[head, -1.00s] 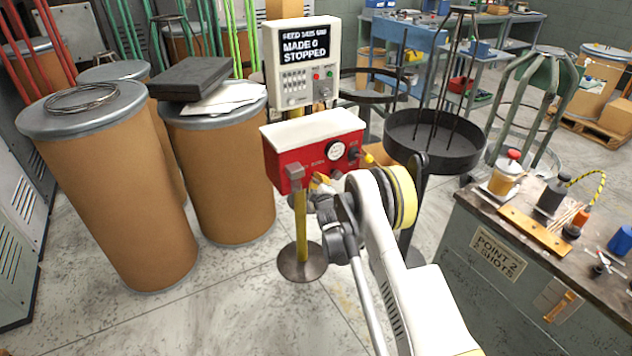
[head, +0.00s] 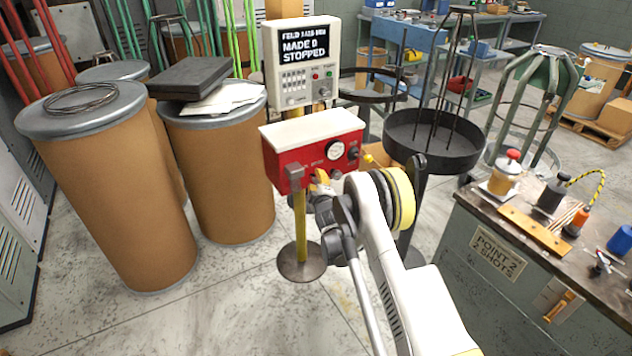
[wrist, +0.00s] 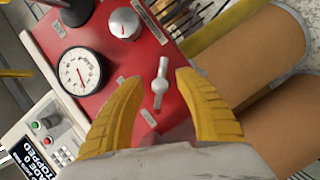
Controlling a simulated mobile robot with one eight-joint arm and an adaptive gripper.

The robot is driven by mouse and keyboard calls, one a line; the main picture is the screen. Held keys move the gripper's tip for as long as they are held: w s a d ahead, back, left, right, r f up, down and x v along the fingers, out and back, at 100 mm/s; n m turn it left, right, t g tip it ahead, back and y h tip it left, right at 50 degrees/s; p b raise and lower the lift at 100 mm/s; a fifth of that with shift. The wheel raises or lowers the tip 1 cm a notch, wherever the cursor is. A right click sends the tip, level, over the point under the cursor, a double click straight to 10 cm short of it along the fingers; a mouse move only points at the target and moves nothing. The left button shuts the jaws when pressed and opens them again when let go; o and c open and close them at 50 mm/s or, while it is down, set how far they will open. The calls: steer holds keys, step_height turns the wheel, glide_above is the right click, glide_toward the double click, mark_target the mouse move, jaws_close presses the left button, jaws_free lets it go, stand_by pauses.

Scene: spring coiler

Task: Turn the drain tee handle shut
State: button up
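The drain tee handle is a small light-grey metal bar (wrist: 160,84) on the red panel (wrist: 115,45) in the wrist view. It lies between the two yellow fingers of my gripper (wrist: 150,100), nearer the right finger, with visible space on both sides. My gripper is open and holds nothing. In the head view my gripper (head: 318,190) is at the lower front of the red box (head: 300,160). The handle is hidden or too small to tell there.
A gauge (wrist: 80,72) and a silver knob (wrist: 124,23) sit beside the handle on the panel. A control screen (head: 303,47) reading "STOPPED" stands behind the red box. Brown drums (head: 115,190) stand to the left, a workbench (head: 500,225) to the right.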

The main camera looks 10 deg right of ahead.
steer(key=s+r, duration=0.1)
steer(key=s, duration=0.6)
steer(key=shift+s+a+r, duration=0.15)
steer(key=shift+s, duration=0.05)
step_height(320, 180, up, 12)
steer(key=s+d+m+g, duration=0.1)
steer(key=s+m+g, duration=0.1)
steer(key=s+m, duration=0.1)
steer(key=s+r+m+g, duration=0.2)
steer(key=s+r+m, duration=0.1)
steer(key=s+r, duration=0.75)
steer(key=s+m+g, duration=0.5)
steer(key=s+m, duration=0.1)
steer(key=s, duration=2.7)
steer(key=shift+a+m+y, duration=0.3)
steer(key=shift+a, duration=0.1)
